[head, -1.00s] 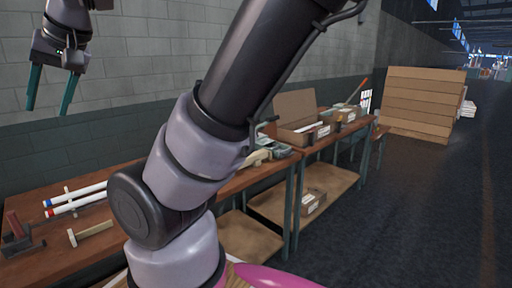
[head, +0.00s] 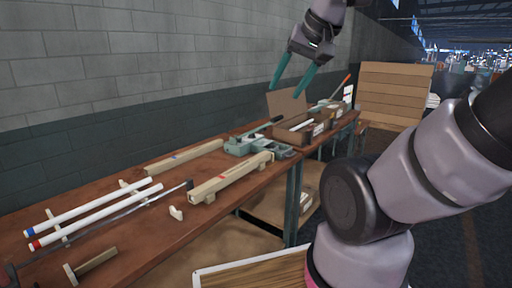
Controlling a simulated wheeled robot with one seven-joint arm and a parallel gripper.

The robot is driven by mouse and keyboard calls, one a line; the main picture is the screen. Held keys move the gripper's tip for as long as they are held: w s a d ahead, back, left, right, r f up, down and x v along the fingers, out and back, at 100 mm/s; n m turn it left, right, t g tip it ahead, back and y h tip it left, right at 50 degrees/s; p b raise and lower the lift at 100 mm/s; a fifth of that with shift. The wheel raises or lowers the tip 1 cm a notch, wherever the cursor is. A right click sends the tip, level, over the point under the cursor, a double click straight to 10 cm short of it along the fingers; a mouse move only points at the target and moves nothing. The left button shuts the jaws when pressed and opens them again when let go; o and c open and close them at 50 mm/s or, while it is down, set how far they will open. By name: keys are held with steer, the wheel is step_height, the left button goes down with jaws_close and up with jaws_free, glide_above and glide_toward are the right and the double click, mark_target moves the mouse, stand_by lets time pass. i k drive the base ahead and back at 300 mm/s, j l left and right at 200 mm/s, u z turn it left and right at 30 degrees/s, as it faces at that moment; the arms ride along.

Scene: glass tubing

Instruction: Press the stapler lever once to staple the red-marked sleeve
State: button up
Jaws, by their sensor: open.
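The teal stapler (head: 258,147) stands on the workbench beyond the wooden sleeves, with its dark lever (head: 262,127) raised at a slant. A beige sleeve with a red mark (head: 235,176) lies in front of it; whether its far end touches the stapler I cannot tell. A second beige sleeve with a blue mark (head: 190,154) lies nearer the wall. My gripper (head: 290,90) is open and empty, high above the bench around the stapler and the box, fingers pointing down and apart from everything.
White tubes with a blue end (head: 90,205) and a red end (head: 100,214) lie on the left of the bench (head: 165,238). An open cardboard box (head: 288,135) stands beyond the stapler. A small wooden T-shaped piece (head: 92,264) lies at the front left.

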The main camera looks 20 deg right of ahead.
mark_target(274, 120)
steer(key=z, duration=0.35)
steer(key=i+l, duration=0.15)
steer(key=i, duration=0.2)
steer(key=i+l, duration=0.1)
steer(key=i, duration=0.3)
steer(key=i+l, duration=0.15)
steer(key=i, duration=0.2)
steer(key=u, duration=0.05)
